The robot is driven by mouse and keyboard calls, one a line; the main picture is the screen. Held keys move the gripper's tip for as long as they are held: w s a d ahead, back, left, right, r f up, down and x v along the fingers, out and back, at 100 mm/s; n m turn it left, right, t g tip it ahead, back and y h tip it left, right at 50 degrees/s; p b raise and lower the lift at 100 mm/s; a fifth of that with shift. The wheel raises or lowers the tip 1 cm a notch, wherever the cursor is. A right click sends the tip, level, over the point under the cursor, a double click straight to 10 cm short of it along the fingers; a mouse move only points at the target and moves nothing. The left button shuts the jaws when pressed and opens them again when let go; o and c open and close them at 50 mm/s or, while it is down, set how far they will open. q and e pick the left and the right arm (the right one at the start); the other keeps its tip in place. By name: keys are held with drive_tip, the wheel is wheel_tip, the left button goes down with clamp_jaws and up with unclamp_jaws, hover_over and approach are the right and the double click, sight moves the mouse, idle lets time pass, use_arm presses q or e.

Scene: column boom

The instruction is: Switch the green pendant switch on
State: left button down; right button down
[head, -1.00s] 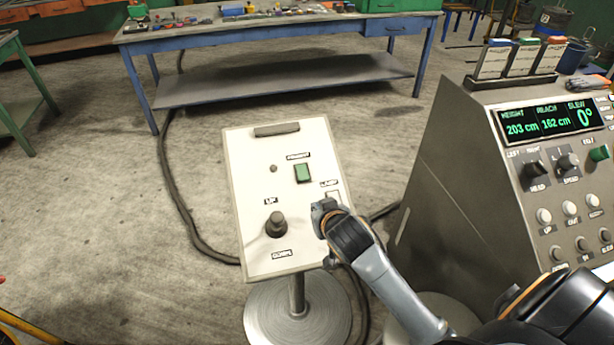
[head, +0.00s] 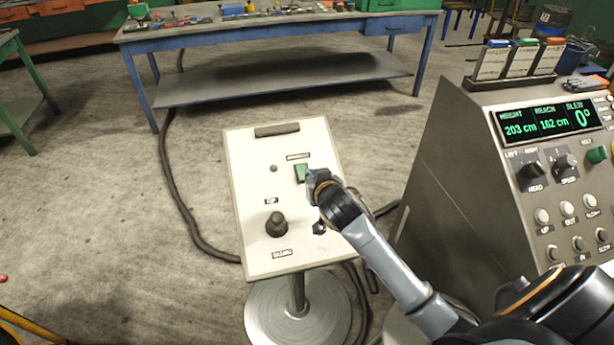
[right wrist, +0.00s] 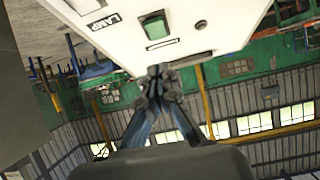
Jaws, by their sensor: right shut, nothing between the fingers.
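The green pendant switch (head: 301,173) is a square green rocker on the upper right of a white tilted panel (head: 250,200) on a round-based stand. In the right wrist view the closed fingertips (right wrist: 160,76) appear just below the switch; contact is not clear. The gripper hides part of the panel's right side. My left gripper is not in view.
A grey console (head: 450,170) with knobs and a green-digit display (head: 549,121) stands close on the right. A blue workbench (head: 280,40) stands behind. Cables (head: 178,210) lie on the floor, which is open at left.

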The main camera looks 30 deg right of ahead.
sight(304, 174)
drive_tip(key=x, duration=0.5)
drive_tip(key=shift+r+p, duration=0.1)
drive_tip(key=shift+p, duration=0.25)
drive_tip(key=shift+w+f, duration=0.15)
drive_tip(key=shift+f, duration=0.45)
drive_tip(key=shift+w+f, duration=0.2)
drive_tip(key=shift+f, duration=0.4)
drive_tip(key=shift+w+d+f+p, duration=0.1)
drive_tip(key=shift+f+p, duration=0.05)
drive_tip(key=shift+f, duration=0.25)
drive_tip(key=shift+w+f+p, duration=0.15)
drive_tip(key=shift+f, duration=0.25)
